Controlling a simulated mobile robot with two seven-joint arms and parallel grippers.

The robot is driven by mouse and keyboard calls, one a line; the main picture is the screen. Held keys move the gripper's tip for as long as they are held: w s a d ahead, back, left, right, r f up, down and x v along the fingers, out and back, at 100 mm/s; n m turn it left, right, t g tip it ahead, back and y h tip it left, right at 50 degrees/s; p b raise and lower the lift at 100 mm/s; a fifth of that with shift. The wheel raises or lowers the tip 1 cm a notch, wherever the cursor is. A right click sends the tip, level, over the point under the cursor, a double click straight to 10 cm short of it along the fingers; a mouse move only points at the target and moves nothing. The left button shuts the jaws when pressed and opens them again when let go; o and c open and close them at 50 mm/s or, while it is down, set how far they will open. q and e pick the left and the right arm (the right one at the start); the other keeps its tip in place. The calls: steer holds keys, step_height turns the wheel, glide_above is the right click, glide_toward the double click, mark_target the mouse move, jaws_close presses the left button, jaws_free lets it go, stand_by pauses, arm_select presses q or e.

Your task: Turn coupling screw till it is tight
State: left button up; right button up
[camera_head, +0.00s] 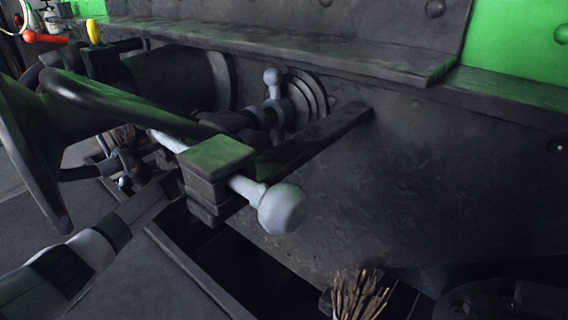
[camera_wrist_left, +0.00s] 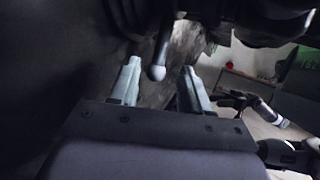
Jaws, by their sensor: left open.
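In the head view a pale bar with a ball end (camera_head: 281,208) runs through a block (camera_head: 216,158) in front of the dark beam. I take this to be the coupling screw's handle, but cannot be sure. My left gripper (camera_head: 168,188) reaches in from the lower left, below and left of the block. Its fingertips are hard to make out there. In the left wrist view my left gripper (camera_wrist_left: 157,85) is open, and a rod's grey ball end (camera_wrist_left: 156,72) shows between its fingers, with no clear contact. My right gripper (camera_wrist_left: 232,98) seems to show small and dark at the right.
A dark buffer beam (camera_head: 440,170) fills the right side, with a ledge (camera_head: 300,48) above. A large curved dark bar (camera_head: 110,98) crosses the left side above my arm. A bundle of twigs (camera_head: 358,297) stands low in front. Open floor lies at lower left.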

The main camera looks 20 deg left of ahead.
arm_select(q)
steer(key=w+d+r+m, duration=0.1)
steer(key=d+r, duration=0.2)
steer(key=d, duration=0.3)
steer(key=shift+w+g, duration=0.35)
steer(key=shift+g, duration=0.05)
jaws_close()
